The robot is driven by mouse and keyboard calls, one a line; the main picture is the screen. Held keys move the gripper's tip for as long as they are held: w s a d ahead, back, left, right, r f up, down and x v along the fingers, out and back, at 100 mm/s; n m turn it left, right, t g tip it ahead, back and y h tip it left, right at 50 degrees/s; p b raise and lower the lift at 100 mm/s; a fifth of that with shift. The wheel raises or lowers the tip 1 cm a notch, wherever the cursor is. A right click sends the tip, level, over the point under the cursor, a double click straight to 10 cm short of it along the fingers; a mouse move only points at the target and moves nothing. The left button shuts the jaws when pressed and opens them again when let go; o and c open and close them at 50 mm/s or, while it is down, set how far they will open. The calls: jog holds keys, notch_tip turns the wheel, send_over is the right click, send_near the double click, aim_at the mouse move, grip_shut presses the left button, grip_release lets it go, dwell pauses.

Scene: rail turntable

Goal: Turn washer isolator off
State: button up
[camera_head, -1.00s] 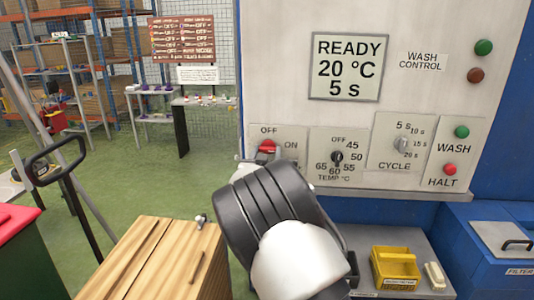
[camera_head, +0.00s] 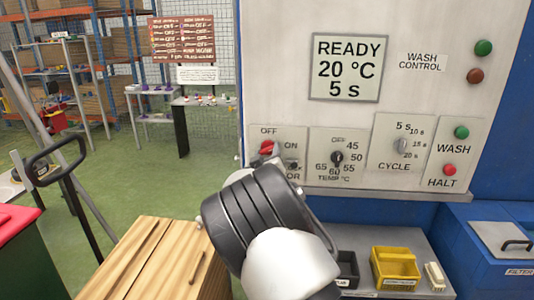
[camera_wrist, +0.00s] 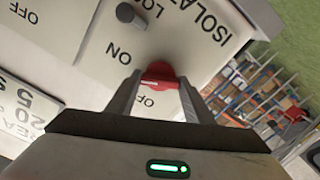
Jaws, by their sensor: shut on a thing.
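The red washer isolator knob (camera_head: 267,147) sits on a pale panel (camera_head: 290,137) with OFF at its upper left and ON at its right. In the wrist view the knob (camera_wrist: 159,73) is between the two fingers of my gripper (camera_wrist: 160,80), which are shut on it. The OFF and ON labels lie close to the knob there. Which label the knob points at is hard to tell. In the head view my wrist and arm cover the lower part of the isolator panel.
The temperature dial (camera_head: 337,157) and cycle dial (camera_head: 402,145) are close on the right. The display (camera_head: 349,67) reads READY, 20 °C, 5 s. A wooden box (camera_head: 150,262) stands below left, and a yellow bin (camera_head: 395,267) sits on a shelf below right.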

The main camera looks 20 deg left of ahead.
jog(key=n, duration=0.6)
jog(key=shift+n+p, duration=0.3)
jog(key=shift+p, duration=0.1)
jog(key=n, duration=0.5)
jog(key=shift+n, duration=0.4)
jog(key=o, duration=1.1)
jog(key=shift+c, duration=0.2)
jog(key=v, duration=1.7)
jog(key=shift+s+d, duration=0.2)
